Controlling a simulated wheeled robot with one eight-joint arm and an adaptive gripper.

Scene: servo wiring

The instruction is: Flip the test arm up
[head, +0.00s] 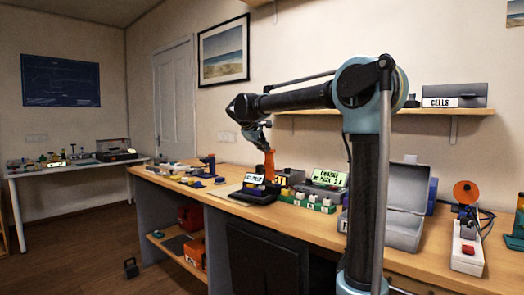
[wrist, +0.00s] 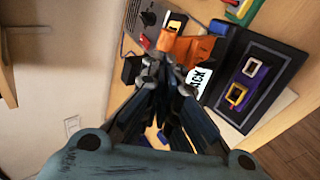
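An orange part (head: 269,165), which looks like the test arm, stands roughly upright on the bench just below my gripper (head: 258,128) in the head view. In the wrist view the orange part (wrist: 188,46) lies just beyond the fingertips of my gripper (wrist: 160,76). The fingers converge and their tips are close together, with nothing clearly held between them. Whether the tips touch the orange part is not clear. The part's base is partly hidden by the fingers and neighbouring things.
A black tray (head: 245,196) with a PACK label sits beside the orange part. A charger with a yellow-green sign (head: 329,178), an open grey case (head: 402,208) and a white power strip (head: 467,249) with an orange disc (head: 466,192) behind it stand to the right.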

